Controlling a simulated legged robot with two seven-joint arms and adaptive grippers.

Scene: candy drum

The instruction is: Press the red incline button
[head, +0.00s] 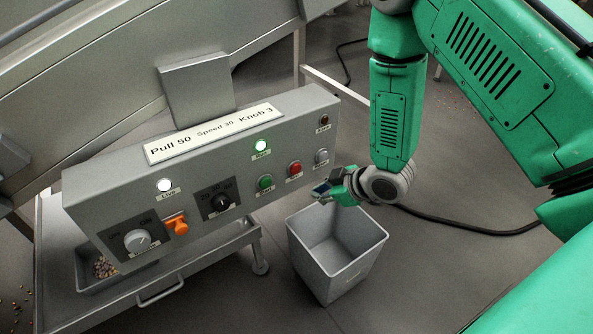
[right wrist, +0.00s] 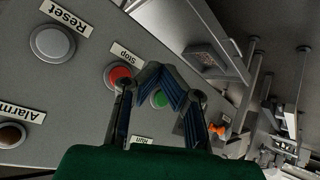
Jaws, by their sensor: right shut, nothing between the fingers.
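A red button (head: 295,168) sits on the front of the grey control box, between a green button (head: 265,183) and a grey button (head: 321,156). In the right wrist view the red button (right wrist: 119,77) carries a label reading "Stop"; no "incline" label is readable. My right gripper (head: 322,190) is shut and empty, just below and right of the red button in the head view. In the right wrist view its fingertips (right wrist: 166,74) show between the red and green buttons, one finger beside the red one. I cannot tell whether it touches the panel. My left gripper is not in view.
A grey open bin (head: 337,255) stands on the floor below my right gripper. A cable (head: 470,229) lies on the floor.

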